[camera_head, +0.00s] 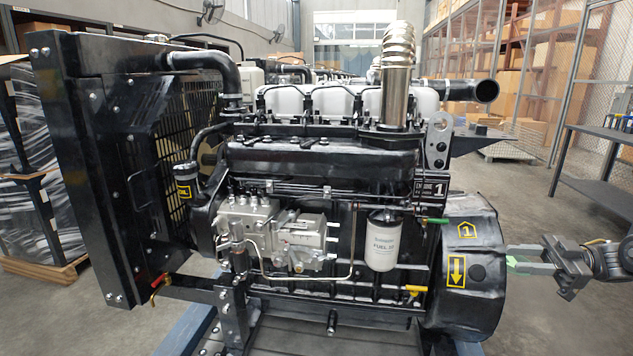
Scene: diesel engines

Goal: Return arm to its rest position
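My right gripper (522,256) comes in from the right edge, beside the rounded black housing (470,300) at the engine's right end. Its two grey fingers, with green near the tips, point left and stand apart with a gap between them. Nothing shows between them. The fingertips look close to the housing's right side; I cannot tell whether they touch it. My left gripper is not in view. The diesel engine (320,160) fills the middle, with a white fuel filter (383,240), a green-handled valve (432,221) and a yellow-handled valve (415,289).
A black radiator frame (90,180) stands at the engine's left. A red-handled valve (158,281) is low on it. A dark table (600,190) stands at the right, before tall shelves with boxes (556,60). Open floor (545,215) lies between engine and table.

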